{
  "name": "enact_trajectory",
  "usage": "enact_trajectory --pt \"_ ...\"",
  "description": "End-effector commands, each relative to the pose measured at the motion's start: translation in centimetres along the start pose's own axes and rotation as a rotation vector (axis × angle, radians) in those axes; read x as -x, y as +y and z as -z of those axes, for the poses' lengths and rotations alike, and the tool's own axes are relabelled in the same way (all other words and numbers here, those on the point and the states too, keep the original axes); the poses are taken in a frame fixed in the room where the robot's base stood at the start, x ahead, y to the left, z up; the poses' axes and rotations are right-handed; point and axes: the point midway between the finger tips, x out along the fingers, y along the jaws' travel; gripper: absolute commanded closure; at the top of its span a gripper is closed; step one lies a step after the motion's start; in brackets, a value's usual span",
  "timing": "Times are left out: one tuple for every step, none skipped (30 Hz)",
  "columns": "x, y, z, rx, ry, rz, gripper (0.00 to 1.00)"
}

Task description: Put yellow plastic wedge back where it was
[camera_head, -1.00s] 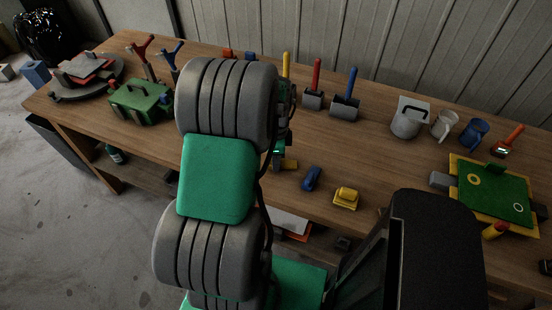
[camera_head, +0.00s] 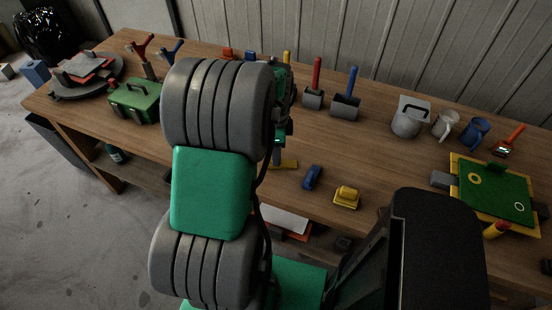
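My arm hides part of both. I cannot tell whether the fingers hold the piece or whether it touches the table. A second yellow object (camera_head: 346,197), with a raised block on a flat base, lies to the right at the front edge. I cannot tell for sure which of the two is the wedge. A small blue object (camera_head: 312,177) lies between them.
Red-handled (camera_head: 315,85) and blue-handled (camera_head: 347,97) tools stand behind on the wooden table (camera_head: 390,165). A green toolbox (camera_head: 134,101) is at left. A grey pot (camera_head: 407,121), mugs and a green board (camera_head: 492,190) are at right.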

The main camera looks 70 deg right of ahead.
Motion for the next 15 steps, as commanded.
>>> enact_trajectory --pt "1.4 -0.1 0.0 0.0 0.001 0.007 0.5" --pt "2.2 -0.1 0.0 0.0 0.001 0.006 0.5" --pt "3.2 -0.1 0.0 0.0 0.001 0.007 0.5" --pt "3.9 -0.1 0.0 0.0 0.001 0.005 0.5" --pt "4.6 -0.1 0.0 0.0 0.001 0.005 0.5" --pt "5.5 -0.1 0.0 0.0 0.001 0.005 0.5" --pt "6.0 -0.1 0.0 0.0 0.001 0.004 0.5" --pt "6.5 -0.1 0.0 0.0 0.001 0.004 0.5" --pt "7.1 -0.1 0.0 0.0 0.001 0.003 0.5" --pt "7.4 -0.1 0.0 0.0 0.0 0.002 0.5" --pt "7.6 0.0 0.0 0.0 0.0 0.002 0.5" --pt "7.8 0.0 0.0 0.0 0.0 0.001 0.5" --pt "7.9 0.0 0.0 0.0 0.0 0.0 0.5" --pt "8.0 0.0 -0.1 0.005 0.0 0.0 0.5" --pt "8.1 0.0 -0.6 0.025 0.0 0.002 0.5"
